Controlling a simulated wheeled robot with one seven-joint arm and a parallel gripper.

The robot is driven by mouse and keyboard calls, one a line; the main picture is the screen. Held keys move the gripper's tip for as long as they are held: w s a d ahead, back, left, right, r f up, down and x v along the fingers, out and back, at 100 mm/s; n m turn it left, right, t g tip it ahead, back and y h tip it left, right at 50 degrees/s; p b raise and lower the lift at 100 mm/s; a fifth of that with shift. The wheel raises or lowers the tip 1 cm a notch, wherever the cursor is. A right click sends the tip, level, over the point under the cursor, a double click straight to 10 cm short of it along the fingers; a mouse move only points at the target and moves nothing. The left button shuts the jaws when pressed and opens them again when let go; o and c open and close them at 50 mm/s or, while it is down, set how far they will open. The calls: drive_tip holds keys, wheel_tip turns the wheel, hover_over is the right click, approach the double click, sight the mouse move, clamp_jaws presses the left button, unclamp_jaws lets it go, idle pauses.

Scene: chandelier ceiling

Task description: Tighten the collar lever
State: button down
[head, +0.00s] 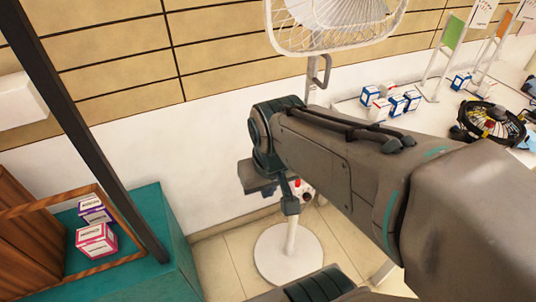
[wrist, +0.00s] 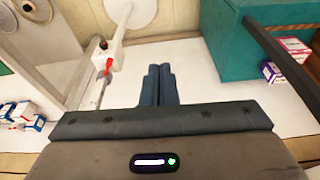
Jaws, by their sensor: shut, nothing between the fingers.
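A white stand fan (head: 335,20) stands in front of the wall on a round white base (head: 288,262). Its pole is partly hidden behind my arm in the head view. The wrist view shows the white collar (wrist: 113,50) on the pole, with a red lever (wrist: 108,66) and a dark knob (wrist: 103,44). A small bit of red also shows beside my gripper in the head view. My gripper (wrist: 159,68) is shut and empty, its fingers together. In the wrist view its tips lie right of the lever, with a visible gap. I cannot tell the depth between them.
A teal cabinet (head: 165,225) stands at the left with small boxes (head: 96,240) on it, behind a dark post (head: 85,130). A white counter (head: 345,112) at the right holds several boxes and a small black fan (head: 490,122). Tiled floor (head: 225,265) shows around the fan base.

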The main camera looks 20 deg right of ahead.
drive_tip(key=w+d+f+g+h+b, duration=0.3)
drive_tip(key=f+h+b, duration=0.1)
drive_tip(key=f+b, duration=0.4)
drive_tip(key=w+d+f+g+h+b, duration=0.25)
drive_tip(key=f+h+b, duration=0.3)
drive_tip(key=f, duration=0.45)
drive_tip(key=w+a+f+n+t+h+b, duration=0.2)
drive_tip(key=w+a+f+t+h+b, duration=0.3)
drive_tip(key=w+f+h+b, duration=0.3)
drive_tip(key=w+t+b, duration=0.1)
drive_tip(key=w, duration=0.3)
drive_tip(key=shift+w+a+f+n+b, duration=0.15)
drive_tip(key=shift+a+f+n+b, duration=0.05)
drive_tip(key=shift+f+n+b, duration=0.15)
drive_tip(key=shift+t, duration=0.25)
drive_tip(key=s+b+x, duration=0.2)
drive_tip(key=x, duration=1.1)
drive_tip(key=shift+s+d, duration=0.25)
drive_tip(key=shift+s, duration=0.25)
